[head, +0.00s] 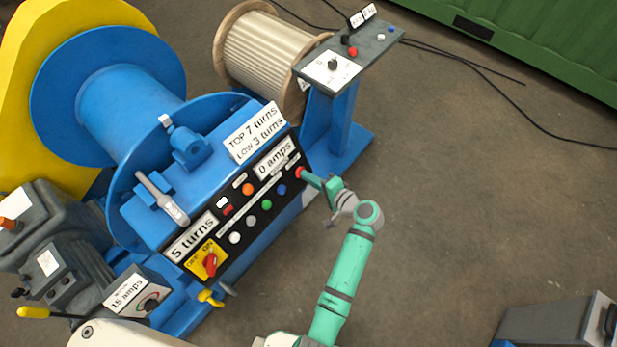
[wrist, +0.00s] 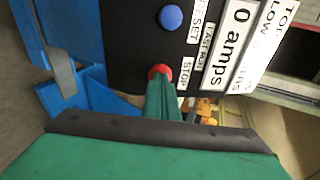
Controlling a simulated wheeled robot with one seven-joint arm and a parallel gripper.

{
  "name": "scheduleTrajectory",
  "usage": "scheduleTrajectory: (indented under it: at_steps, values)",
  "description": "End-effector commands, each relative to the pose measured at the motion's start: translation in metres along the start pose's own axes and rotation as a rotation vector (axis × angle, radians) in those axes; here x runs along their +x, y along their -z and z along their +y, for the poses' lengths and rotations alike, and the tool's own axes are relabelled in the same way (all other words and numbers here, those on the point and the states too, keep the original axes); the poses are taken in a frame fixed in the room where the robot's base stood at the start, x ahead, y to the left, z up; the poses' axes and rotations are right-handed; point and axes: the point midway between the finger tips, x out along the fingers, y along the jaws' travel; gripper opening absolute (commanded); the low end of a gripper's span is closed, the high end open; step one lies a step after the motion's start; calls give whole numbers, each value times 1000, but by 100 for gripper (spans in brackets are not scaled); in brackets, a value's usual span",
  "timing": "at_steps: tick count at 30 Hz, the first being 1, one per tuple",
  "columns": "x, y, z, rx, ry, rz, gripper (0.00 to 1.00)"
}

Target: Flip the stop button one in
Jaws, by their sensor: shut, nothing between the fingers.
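The stop button (wrist: 157,70) is a small round red button beside a "STOP" label in the wrist view. In the head view the red stop button (head: 299,172) is at the right end of the black control panel (head: 222,225). My green gripper (head: 309,178) is shut and empty, with its tips right at this button. In the wrist view my gripper tips (wrist: 162,90) cover the lower part of the button. They look to be touching it or very close; I cannot tell which. I cannot tell how far in the button is.
The panel also holds a blue button (head: 282,189), a green button (head: 267,205), an orange light (head: 247,189) and a red switch on a yellow plate (head: 209,262).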

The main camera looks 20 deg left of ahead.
Motion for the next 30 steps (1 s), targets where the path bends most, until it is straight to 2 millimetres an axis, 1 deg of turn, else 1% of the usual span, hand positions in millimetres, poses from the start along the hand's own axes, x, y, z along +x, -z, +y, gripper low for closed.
scheduleTrajectory:
  at_steps: [1,2,5,8,18,21,25,30]
  values:
    - [4,-2,-1,-4,-3,-6,0]
    - [3,-2,-1,-4,-2,-6,0]
    - [-7,-2,-2,-5,-2,-7,0]
    - [-23,-1,-2,-5,-1,-8,0]
    - [-95,2,-3,-5,1,-7,0]
    - [-113,3,-2,-3,1,-2,0]
    - [-129,4,-2,-2,3,0,0]
    - [-136,4,-2,-2,2,-3,0]
